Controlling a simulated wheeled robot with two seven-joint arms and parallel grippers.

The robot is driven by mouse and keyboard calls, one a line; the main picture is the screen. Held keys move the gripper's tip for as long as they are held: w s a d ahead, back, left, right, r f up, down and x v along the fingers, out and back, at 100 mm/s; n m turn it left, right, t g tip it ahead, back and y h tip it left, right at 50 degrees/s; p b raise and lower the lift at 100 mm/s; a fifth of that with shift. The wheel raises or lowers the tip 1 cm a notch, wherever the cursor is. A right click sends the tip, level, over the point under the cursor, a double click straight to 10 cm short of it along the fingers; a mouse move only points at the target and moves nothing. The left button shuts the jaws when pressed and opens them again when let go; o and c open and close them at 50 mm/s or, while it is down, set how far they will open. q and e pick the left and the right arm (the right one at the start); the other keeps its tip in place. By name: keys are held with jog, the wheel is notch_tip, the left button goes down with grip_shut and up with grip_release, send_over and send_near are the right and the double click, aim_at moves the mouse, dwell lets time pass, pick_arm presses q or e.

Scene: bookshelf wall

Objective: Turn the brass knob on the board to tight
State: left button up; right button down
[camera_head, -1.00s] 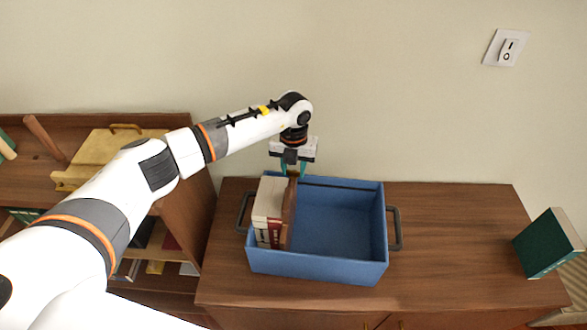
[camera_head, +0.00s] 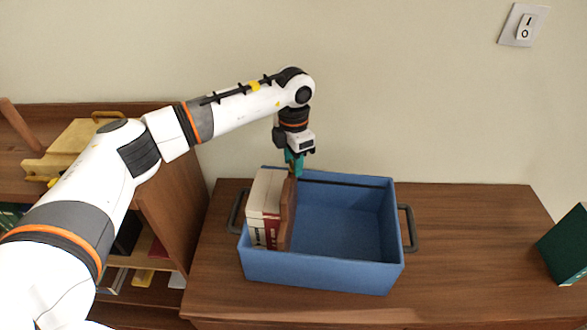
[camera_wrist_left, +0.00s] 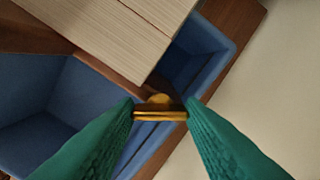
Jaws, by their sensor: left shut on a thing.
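The brass knob (camera_wrist_left: 160,108) shows in the left wrist view at the edge of the brown wooden board (camera_head: 288,212), which stands upright inside the blue crate (camera_head: 320,272). My left gripper (camera_head: 295,170) points down at the back end of the board. Its teal fingers are shut on the knob, one on each side, as the left wrist view shows (camera_wrist_left: 160,110). In the head view the fingers hide the knob. I cannot read a tight mark on the board. My right gripper is out of view.
Pale books (camera_head: 265,195) stand in the crate left of the board. The crate's right part is empty. It sits on a brown cabinet top (camera_head: 470,250) with free room to its right. A green book (camera_head: 567,245) stands at the far right.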

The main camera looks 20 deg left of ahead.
pick_arm(q)
jog(key=m+b, duration=0.3)
jog(key=m, duration=0.1)
jog(key=shift+w, duration=0.1)
jog(key=shift+r+m+b, duration=0.15)
jog(key=shift+m+b, duration=0.65)
jog(key=shift+m, duration=0.6)
jog(key=o, duration=1)
